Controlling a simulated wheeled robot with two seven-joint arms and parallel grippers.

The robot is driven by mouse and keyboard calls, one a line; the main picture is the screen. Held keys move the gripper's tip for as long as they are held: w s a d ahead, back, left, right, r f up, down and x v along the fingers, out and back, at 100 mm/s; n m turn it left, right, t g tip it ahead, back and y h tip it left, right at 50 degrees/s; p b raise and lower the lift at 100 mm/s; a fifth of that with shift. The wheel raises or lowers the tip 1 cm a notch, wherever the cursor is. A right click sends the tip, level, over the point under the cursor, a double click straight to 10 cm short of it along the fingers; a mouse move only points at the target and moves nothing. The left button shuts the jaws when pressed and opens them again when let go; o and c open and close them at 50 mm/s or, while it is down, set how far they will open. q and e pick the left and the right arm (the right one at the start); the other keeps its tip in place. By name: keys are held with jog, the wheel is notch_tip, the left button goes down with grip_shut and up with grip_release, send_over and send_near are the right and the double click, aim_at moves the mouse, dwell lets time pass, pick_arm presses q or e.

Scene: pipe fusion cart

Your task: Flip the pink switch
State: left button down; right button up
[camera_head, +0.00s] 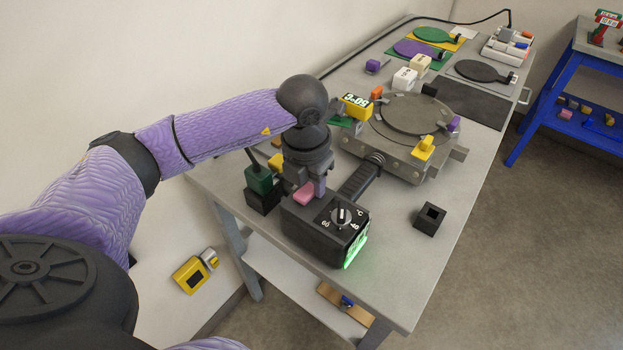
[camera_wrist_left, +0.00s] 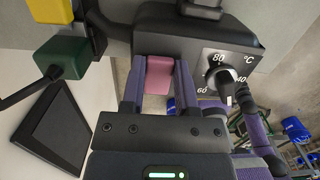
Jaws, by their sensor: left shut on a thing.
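The pink switch (camera_head: 303,195) is on top of the black control box (camera_head: 318,228), beside its dial. In the left wrist view the pink switch (camera_wrist_left: 160,72) sits between the two purple fingers of my left gripper (camera_wrist_left: 159,90). In the head view my left gripper (camera_head: 309,188) reaches down from above and is shut on the pink switch. The fingers partly cover the switch there, so its exact tilt is hard to tell. A green light (camera_head: 355,250) glows on the box's front. My right gripper is in neither view.
A dial (camera_head: 342,216) with temperature marks is close to the switch. A black ribbed handle (camera_head: 362,178) joins the box to the round plate device (camera_head: 400,130). A small black square holder (camera_head: 429,219) is at right.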

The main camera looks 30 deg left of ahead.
pick_arm(q)
jog(key=shift+s+a+f+t+b, duration=0.1)
jog(key=shift+s+f+t+b, duration=0.1)
jog(key=shift+t+b, duration=0.8)
jog(key=shift+s+r+t, duration=0.1)
jog(key=shift+t, duration=0.2)
jog(key=shift+r, duration=0.25)
jog(key=shift+c, duration=1.8)
grip_release()
jog(key=p+v, duration=0.2)
jog(key=v, duration=0.7)
jog(key=shift+s+r, duration=0.2)
jog(key=shift+r, duration=0.15)
jog(key=shift+a, duration=0.1)
